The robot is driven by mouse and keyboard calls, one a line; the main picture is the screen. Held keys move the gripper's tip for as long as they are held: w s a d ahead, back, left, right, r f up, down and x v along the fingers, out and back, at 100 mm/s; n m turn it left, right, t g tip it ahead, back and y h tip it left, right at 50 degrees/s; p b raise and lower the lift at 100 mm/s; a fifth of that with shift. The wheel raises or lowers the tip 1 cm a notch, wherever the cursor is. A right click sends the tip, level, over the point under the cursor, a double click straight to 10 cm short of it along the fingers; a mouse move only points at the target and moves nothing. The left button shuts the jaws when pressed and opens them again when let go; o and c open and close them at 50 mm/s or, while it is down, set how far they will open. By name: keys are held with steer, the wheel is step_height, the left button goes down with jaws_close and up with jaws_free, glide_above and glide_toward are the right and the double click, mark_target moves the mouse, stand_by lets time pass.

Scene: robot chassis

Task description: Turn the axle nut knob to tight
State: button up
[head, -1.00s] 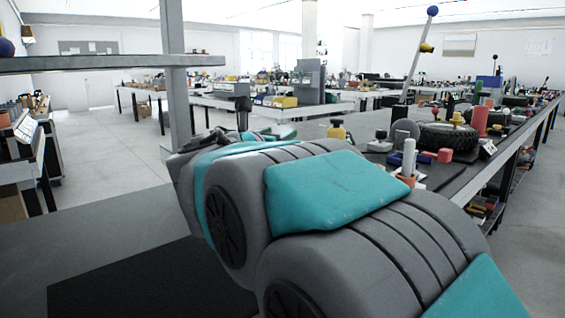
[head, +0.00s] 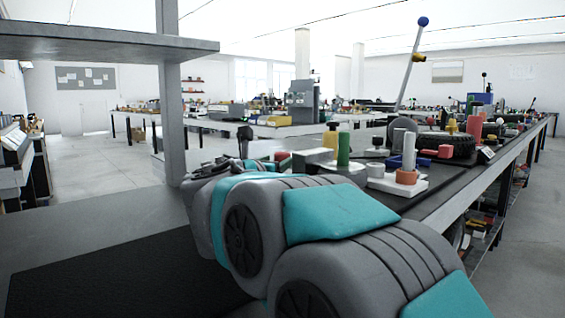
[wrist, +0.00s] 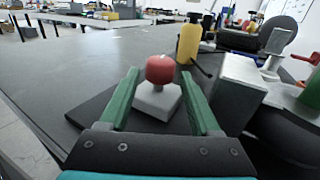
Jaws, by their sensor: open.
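A red round knob (wrist: 160,69) stands on a short dark stem on a pale grey block (wrist: 158,101) on the dark bench top. I cannot tell whether this is the axle nut knob; no tight mark is readable. In the wrist view my gripper (wrist: 160,77) is open, its two green fingers on either side of the knob and block. I see gaps beside the knob and no clear contact. In the head view a red knob (head: 283,155) shows just beyond my arm, and my fingers are mostly hidden.
A grey metal block (wrist: 238,85) stands close right of the right finger. A yellow cylinder (wrist: 188,43) stands behind the knob. Bench left of the knob is clear.

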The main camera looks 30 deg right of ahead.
mark_target(279, 159)
steer(key=shift+x, duration=2.4)
jaws_close()
